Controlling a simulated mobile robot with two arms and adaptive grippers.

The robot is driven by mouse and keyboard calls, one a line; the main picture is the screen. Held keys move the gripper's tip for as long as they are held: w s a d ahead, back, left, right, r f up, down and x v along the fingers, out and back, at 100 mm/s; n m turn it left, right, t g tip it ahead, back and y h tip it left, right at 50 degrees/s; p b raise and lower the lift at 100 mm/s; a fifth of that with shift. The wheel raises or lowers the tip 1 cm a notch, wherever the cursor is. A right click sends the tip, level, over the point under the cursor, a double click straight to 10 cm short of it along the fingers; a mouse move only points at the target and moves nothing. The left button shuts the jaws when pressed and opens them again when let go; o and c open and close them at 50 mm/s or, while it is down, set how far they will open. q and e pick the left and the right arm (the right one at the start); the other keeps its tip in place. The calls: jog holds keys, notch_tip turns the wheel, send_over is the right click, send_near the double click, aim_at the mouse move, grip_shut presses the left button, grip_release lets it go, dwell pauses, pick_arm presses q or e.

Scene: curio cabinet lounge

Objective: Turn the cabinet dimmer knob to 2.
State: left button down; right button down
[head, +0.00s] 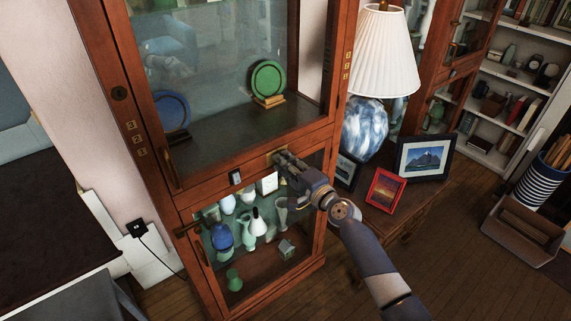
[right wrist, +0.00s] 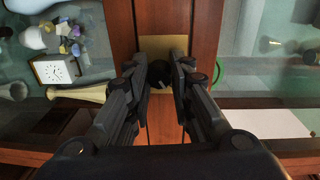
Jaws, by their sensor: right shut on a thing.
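The curio cabinet (head: 232,160) is brown wood with glass doors. Its dimmer knob (right wrist: 160,75) is small, dark and round, set on a brass plate (right wrist: 163,45) on the wooden rail between the upper and lower doors. The plate (head: 270,154) also shows in the head view at the fingertips. My right gripper (head: 281,160) reaches in from the lower right and is shut on the knob, one finger on each side in the right wrist view (right wrist: 161,68). The fingers hide the knob in the head view, and I cannot read its setting. My left gripper is out of view.
Glass doors with green and blue plates (head: 267,78) above and several vases (head: 258,222) below flank the rail. A lamp (head: 383,60) and framed pictures (head: 384,190) stand on a side table close to my right arm.

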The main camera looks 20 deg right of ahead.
jog(key=c, duration=1.4)
grip_release()
jog(key=v, duration=1.2)
jog(key=shift+f, duration=0.1)
jog(key=s+d+f+n+g+h, duration=0.15)
jog(key=s+f, duration=0.25)
jog(key=f, duration=0.7)
jog(key=s+f+n+g+h, duration=0.1)
jog(key=s+f+n+g, duration=0.2)
jog(key=f, duration=0.8)
jog(key=s+d+f+n+g+h, duration=0.1)
jog(key=s+f+g, duration=0.3)
jog(key=f, duration=0.8)
jog(key=s+a+f+n+g, duration=0.1)
jog(key=s+f+n+g, duration=0.1)
jog(key=s+f, duration=0.5)
jog(key=s+f+n+g+h, duration=0.1)
jog(key=s+f+n, duration=0.4)
jog(key=s, duration=1.3)
jog(key=s+a+f+n+g+h, duration=0.1)
jog(key=s+f+n+g, duration=0.3)
jog(key=s+f, duration=0.5)
jog(key=s, duration=0.4)
jog(key=shift+s+a, duration=0.15)
jog(key=shift+a, duration=0.15)
